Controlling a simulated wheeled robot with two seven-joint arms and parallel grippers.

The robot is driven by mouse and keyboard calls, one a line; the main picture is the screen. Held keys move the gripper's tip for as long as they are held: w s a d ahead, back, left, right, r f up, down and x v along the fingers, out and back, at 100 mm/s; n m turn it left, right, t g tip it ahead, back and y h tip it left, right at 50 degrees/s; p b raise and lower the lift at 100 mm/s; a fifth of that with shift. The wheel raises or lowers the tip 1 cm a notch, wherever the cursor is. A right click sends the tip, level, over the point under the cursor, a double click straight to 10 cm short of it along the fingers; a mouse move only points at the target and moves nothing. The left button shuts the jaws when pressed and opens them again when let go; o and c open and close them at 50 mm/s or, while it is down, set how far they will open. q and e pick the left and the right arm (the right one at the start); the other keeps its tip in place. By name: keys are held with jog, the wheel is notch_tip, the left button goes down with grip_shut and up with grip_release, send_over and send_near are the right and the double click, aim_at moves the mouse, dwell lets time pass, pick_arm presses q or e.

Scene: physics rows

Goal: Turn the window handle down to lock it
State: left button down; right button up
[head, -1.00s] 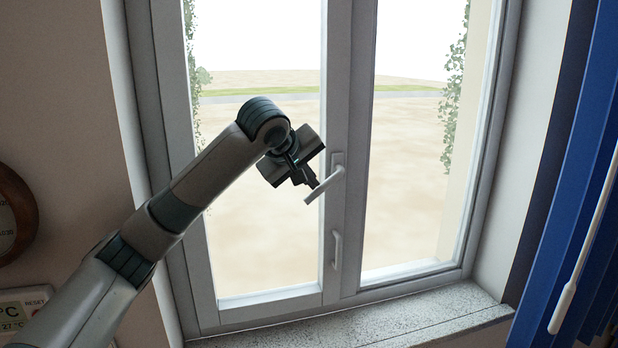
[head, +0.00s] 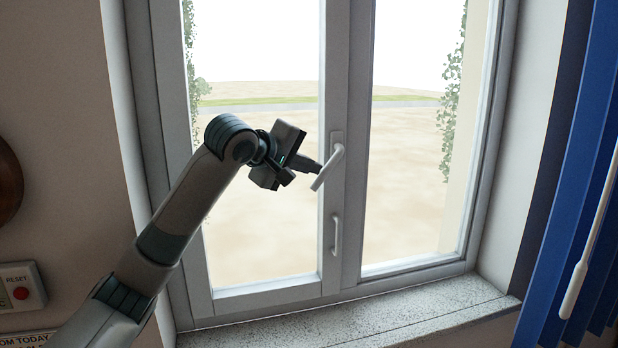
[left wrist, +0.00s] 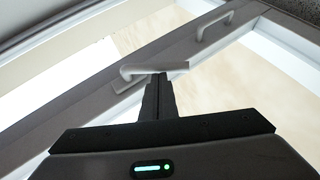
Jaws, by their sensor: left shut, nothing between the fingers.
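The white window handle (head: 328,168) sits on the middle frame of the window. Its lever slants down and to the left from its pivot, steeply but not straight down. My left gripper (head: 317,167) is shut and empty, with its fingertips at the left side of the lever. In the left wrist view the handle (left wrist: 155,68) lies right at the shut fingertips (left wrist: 158,78); I cannot tell if they touch. My right gripper is not in view.
A fixed pull grip (head: 337,236) is below the handle on the same frame. A speckled sill (head: 350,325) runs beneath the window. Blue blinds (head: 575,170) with a white wand (head: 572,290) hang at right. A red reset button (head: 20,293) is on the left wall.

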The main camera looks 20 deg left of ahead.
aim_at(322, 181)
pick_arm(q)
jog(key=b, duration=0.1)
jog(key=f+b, duration=0.1)
jog(key=d+f+t+h+b, duration=0.1)
jog(key=shift+w+f+n, duration=0.25)
jog(key=shift+n, duration=0.05)
jog(key=shift+w+d+f+n+t+h+b, duration=0.25)
jog(key=shift+d+f+n+t+h+b, duration=0.15)
jog(key=shift+f+t+b, duration=0.35)
jog(key=shift+w+d+f+n+t+h+b, duration=0.2)
jog(key=shift+w+d+n+t+h+b, duration=0.3)
jog(key=shift+n+t+b, duration=0.7)
jog(key=shift+m, duration=0.4)
